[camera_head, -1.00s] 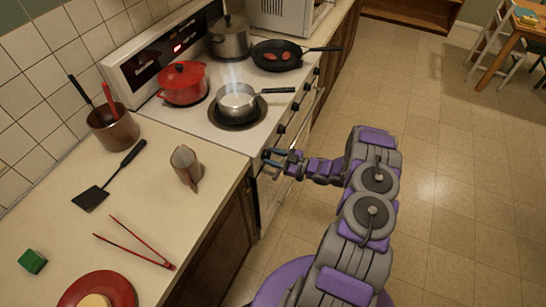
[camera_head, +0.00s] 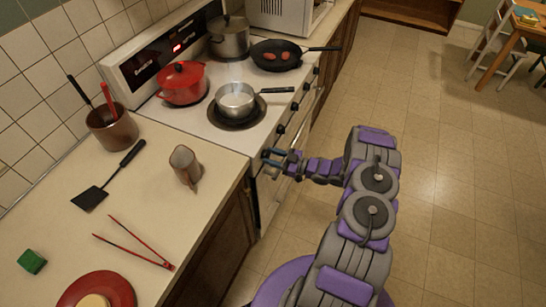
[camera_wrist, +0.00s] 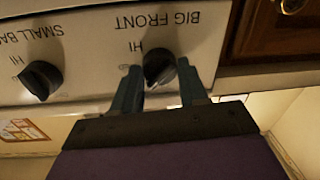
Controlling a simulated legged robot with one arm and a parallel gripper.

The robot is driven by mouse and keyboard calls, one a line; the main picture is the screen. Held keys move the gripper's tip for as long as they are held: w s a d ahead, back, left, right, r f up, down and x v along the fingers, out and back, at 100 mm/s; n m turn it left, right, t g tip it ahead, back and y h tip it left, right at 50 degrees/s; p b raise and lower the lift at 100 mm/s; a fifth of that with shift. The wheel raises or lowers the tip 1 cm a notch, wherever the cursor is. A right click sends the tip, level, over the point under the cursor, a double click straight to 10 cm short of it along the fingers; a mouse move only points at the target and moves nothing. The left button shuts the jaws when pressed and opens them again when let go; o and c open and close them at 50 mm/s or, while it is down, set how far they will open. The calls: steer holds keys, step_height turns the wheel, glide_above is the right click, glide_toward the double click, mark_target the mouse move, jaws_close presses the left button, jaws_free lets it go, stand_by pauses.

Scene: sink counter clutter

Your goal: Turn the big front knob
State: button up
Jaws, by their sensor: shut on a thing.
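The big front knob (camera_wrist: 159,69) is a dark round knob on the white stove panel, below the upside-down label "BIG FRONT" in the wrist view. My gripper (camera_wrist: 158,75) has one finger on each side of the knob and is shut on it. In the head view my gripper (camera_head: 270,160) is at the front corner of the stove (camera_head: 215,120), where it hides the knob. The knob's pointer is hard to read.
A second knob (camera_wrist: 40,80), labelled "SMALL BA…", sits to the left in the wrist view. A steaming saucepan (camera_head: 236,100), red pot (camera_head: 183,83), steel pot (camera_head: 229,38) and black pan (camera_head: 282,55) stand on the stove.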

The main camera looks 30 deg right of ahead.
steer(key=m, duration=0.4)
steer(key=shift+w+d, duration=0.1)
steer(key=shift+m+t+b, duration=0.3)
steer(key=shift+m+b, duration=0.05)
steer(key=shift+m, duration=1.75)
steer(key=o, duration=1.1)
steer(key=shift+w+d, duration=0.1)
steer(key=shift+c, duration=0.2)
steer(key=shift+f, duration=0.1)
steer(key=p+v, duration=0.1)
steer(key=v, duration=1.6)
steer(key=shift+d+f+p, duration=0.15)
steer(key=shift+f+p, duration=0.05)
steer(key=shift+p, duration=0.2)
